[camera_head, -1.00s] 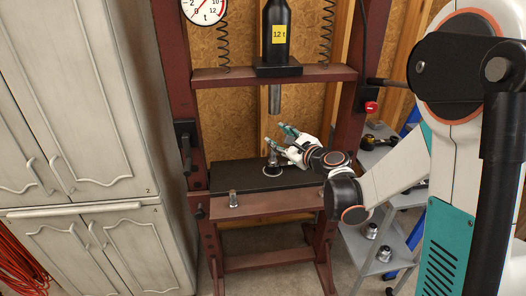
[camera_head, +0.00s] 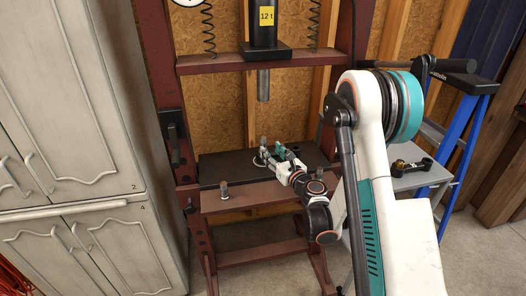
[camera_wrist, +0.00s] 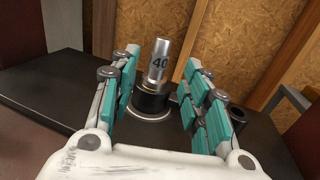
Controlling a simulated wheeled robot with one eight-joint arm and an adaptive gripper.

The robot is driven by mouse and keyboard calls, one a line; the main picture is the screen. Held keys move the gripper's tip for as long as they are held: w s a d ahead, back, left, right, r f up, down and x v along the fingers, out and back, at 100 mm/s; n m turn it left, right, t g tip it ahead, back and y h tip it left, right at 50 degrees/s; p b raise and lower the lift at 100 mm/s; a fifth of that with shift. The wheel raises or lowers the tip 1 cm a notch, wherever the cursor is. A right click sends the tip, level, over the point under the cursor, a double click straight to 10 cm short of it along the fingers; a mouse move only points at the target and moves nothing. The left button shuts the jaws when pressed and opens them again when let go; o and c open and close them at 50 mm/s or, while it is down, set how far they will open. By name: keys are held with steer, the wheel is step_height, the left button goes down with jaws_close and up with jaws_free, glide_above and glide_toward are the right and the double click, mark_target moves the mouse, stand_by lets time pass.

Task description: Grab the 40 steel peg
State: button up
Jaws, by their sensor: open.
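The steel peg (camera_wrist: 160,60) is a shiny upright cylinder marked 40 in the wrist view. It stands in a dark round part with a pale base ring (camera_wrist: 152,108) on the black press plate (camera_wrist: 45,88). My gripper (camera_wrist: 160,78) is open, with one teal-padded finger on each side of the peg's line. The peg shows between the fingers, apart from both, a little beyond them. In the head view my gripper (camera_head: 273,152) is low over the press plate. The peg is small there and partly hidden by the fingers.
The press ram (camera_head: 263,84) hangs above the plate. In the wrist view a dark hollow cylinder (camera_wrist: 237,120) stands right of my gripper. A grey shelf stand (camera_head: 410,180) is at the right.

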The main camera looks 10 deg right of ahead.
mark_target(265, 144)
steer(key=x, duration=0.2)
steer(key=shift+w+a+r, duration=0.1)
steer(key=shift+w, duration=0.2)
steer(key=b+x, duration=0.1)
steer(key=x, duration=0.3)
steer(key=shift+w+a+b, duration=0.15)
steer(key=shift+w+b, duration=0.2)
steer(key=shift+w, duration=0.05)
jaws_close()
